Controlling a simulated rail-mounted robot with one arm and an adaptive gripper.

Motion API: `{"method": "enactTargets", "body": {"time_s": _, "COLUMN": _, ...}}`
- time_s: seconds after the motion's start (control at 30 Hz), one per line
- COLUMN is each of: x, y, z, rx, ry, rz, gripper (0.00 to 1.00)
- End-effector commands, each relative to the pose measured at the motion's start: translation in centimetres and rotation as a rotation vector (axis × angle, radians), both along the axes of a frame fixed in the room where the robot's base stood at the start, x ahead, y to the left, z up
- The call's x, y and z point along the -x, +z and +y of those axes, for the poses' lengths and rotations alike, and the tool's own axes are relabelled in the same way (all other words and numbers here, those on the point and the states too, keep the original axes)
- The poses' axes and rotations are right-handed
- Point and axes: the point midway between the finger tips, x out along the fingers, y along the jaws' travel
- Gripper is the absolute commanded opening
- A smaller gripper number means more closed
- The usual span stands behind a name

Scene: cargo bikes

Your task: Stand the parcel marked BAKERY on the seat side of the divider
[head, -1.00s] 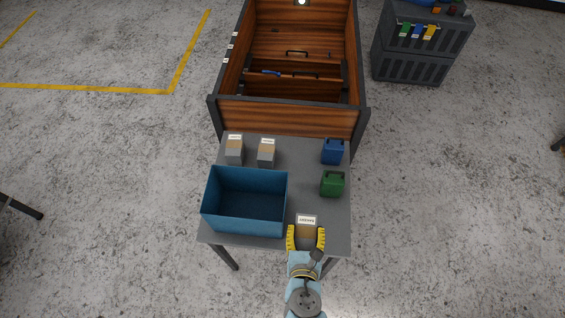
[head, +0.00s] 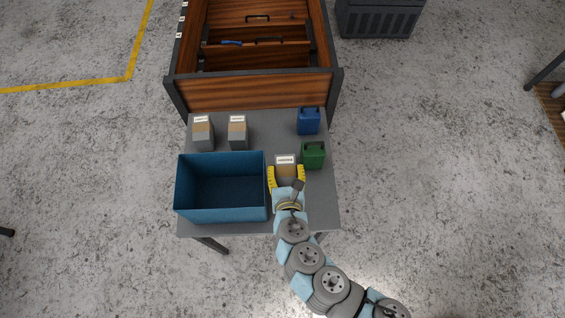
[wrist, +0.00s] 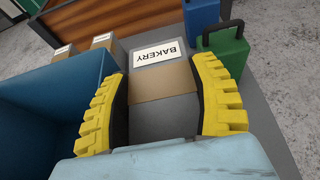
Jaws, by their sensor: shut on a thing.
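The parcel marked BAKERY (wrist: 163,82) is a grey and tan box with a white label on top. It also shows in the head view (head: 286,166). My gripper (head: 286,178) is shut on it, one yellow finger on each side, beside the blue bin's right wall. In the wrist view my gripper (wrist: 163,105) covers part of the parcel's sides. The wooden cargo box (head: 250,97) of the bike stands beyond the table. Inside it, the divider (head: 265,54) runs across, with a blue piece near its left part. Which side is the seat side, I cannot tell.
A blue open bin (head: 222,214) stands left of my gripper. Two other labelled parcels (head: 203,133) (head: 237,132) stand behind it. A green can (head: 313,155) is close at the right, a blue can (head: 308,121) behind it. A dark crate (head: 380,20) stands back right.

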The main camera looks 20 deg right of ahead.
Motion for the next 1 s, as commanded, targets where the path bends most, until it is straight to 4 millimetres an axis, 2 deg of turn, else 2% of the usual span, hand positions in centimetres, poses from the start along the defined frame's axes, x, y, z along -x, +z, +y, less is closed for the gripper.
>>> {"method": "enactTargets", "body": {"time_s": 0.2, "x": -2.5, "y": -1.2, "z": -0.8, "rx": 0.003, "ry": 0.001, "rz": -0.002, "gripper": 0.22}}
{"method": "enactTargets", "body": {"time_s": 0.5, "x": -4.7, "y": -3.9, "z": -1.6, "rx": -0.001, "ry": -0.001, "rz": -0.003, "gripper": 0.22}}
{"method": "enactTargets", "body": {"time_s": 0.63, "x": -5.5, "y": -5.3, "z": -1.9, "rx": 0.0, "ry": -0.001, "rz": 0.0, "gripper": 0.22}}
{"method": "enactTargets", "body": {"time_s": 1.0, "x": -6.7, "y": -6.7, "z": -2.4, "rx": 0.0, "ry": -0.003, "rz": 0.0, "gripper": 0.22}}
